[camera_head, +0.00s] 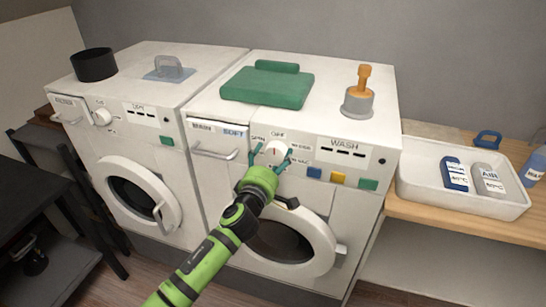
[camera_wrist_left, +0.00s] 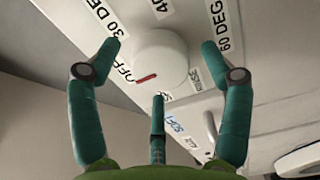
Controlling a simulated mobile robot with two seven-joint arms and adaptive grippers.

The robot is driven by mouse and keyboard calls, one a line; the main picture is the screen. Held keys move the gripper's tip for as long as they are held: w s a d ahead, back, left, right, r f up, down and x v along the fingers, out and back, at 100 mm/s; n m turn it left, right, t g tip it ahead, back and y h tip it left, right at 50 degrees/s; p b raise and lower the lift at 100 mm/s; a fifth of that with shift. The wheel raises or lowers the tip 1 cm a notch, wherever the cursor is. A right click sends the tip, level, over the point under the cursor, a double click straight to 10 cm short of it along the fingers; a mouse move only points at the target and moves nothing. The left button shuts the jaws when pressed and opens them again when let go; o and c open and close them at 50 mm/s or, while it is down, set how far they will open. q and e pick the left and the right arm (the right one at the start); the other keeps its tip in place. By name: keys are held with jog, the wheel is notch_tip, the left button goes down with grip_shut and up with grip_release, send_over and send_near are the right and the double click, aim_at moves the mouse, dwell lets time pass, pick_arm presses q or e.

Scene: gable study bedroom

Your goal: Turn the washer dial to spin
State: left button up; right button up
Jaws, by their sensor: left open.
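The washer dial (camera_head: 276,152) is a round white knob on the front panel of the right machine, the washer (camera_head: 225,125) marked WASH. In the left wrist view the dial (camera_wrist_left: 172,58) carries a red mark at its lower left, near the OFF label (camera_wrist_left: 123,73). Labels reading 30 DEG, 60 DEG and RINSE also ring it; a label below is partly hidden by a finger. My left gripper (camera_head: 275,158) is open, its teal fingers spread around the dial. In the wrist view the fingers (camera_wrist_left: 160,48) show gaps to the dial's sides; contact is unclear. My right gripper is not in view.
A dryer (camera_head: 205,58) stands to the left. Coloured buttons (camera_head: 338,179) sit right of the dial. A white tray (camera_head: 420,186) with bottles is on the right shelf.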

pick_arm(q)
jog(key=shift+w, duration=0.15)
jog(key=c, duration=1.2)
jog(key=shift+o, duration=0.2)
jog(key=shift+m, duration=0.3)
